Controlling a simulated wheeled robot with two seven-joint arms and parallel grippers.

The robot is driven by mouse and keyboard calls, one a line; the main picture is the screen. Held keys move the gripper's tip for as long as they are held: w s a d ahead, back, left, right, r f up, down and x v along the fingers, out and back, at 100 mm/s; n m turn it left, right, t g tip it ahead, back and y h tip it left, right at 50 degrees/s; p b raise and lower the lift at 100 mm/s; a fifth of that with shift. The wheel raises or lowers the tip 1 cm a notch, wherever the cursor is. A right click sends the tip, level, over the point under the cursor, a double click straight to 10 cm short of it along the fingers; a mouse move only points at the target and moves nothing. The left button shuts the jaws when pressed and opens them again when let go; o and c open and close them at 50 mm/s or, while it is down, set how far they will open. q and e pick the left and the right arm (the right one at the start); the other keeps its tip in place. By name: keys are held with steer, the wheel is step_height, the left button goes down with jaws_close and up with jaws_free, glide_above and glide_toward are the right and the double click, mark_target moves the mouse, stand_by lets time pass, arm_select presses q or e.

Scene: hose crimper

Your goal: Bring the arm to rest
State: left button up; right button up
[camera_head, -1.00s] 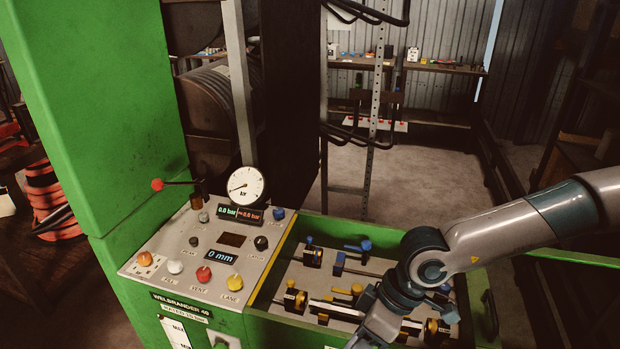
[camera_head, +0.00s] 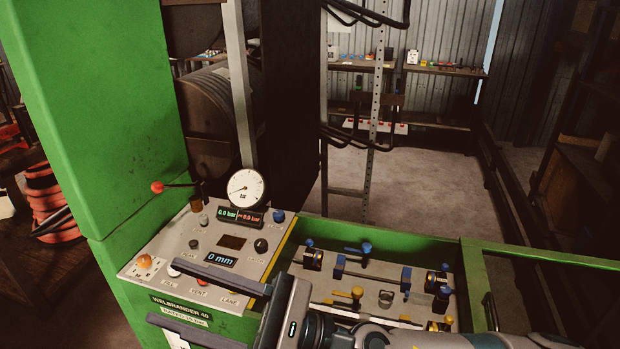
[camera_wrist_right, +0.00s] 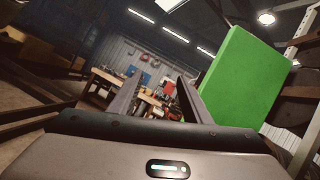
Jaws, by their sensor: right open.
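My right gripper (camera_head: 207,305) is in the lower middle of the head view, its two dark fingers spread apart and pointing left. It is in front of the control panel (camera_head: 185,240) of the green machine, with the fingers covering the panel's lower front edge. Nothing is between the fingers. In the right wrist view the fingers (camera_wrist_right: 155,98) are also apart and empty, with a room and workbench seen beyond. My right arm (camera_head: 470,341) runs along the bottom edge to the right. My left gripper is not in view.
A green-rimmed tray (camera_head: 400,273) with valve-like fittings lies right of the panel, partly behind my arm. A gauge (camera_head: 246,188) and a red-knobbed lever (camera_head: 158,187) stand up from the panel. A tall green cabinet (camera_head: 100,110) is at left. Open floor (camera_head: 420,185) lies behind.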

steer(key=w+d+f+m+t+h, duration=0.3)
steer(key=w+d+m+t+h, duration=0.4)
steer(key=m, duration=0.7)
steer(key=w+d+f+m+t+h, duration=0.4)
steer(key=w+m+t, duration=0.4)
steer(key=m, duration=0.7)
steer(key=d+f+m+h, duration=0.6)
steer(key=d+f+m, duration=0.3)
steer(key=m, duration=0.1)
steer(key=s+d+f+m+g+h, duration=0.25)
steer(key=s+d+f+m, duration=0.2)
steer(key=f, duration=0.35)
steer(key=s+d+f+m+g+h, duration=0.25)
steer(key=d+f+m, duration=0.2)
steer(key=f, duration=0.35)
steer(key=s+d+f+m+g, duration=0.4)
steer(key=s+f, duration=0.2)
steer(key=s, duration=0.4)
steer(key=s+d+f+m+g, duration=0.4)
steer(key=s+f, duration=0.3)
steer(key=s, duration=0.3)
step_height(320, 180, down, 30)
steer(key=s+g+b, duration=0.1)
steer(key=b, duration=0.1)
steer(key=s+d+f+g+b, duration=0.1)
steer(key=s+d+f, duration=0.2)
steer(key=s+f, duration=1.5)
steer(key=shift+s+d+f+n+g+h+b, duration=0.2)
steer(key=shift+f+n+g+h+b, duration=0.15)
steer(key=shift+f, duration=0.3)
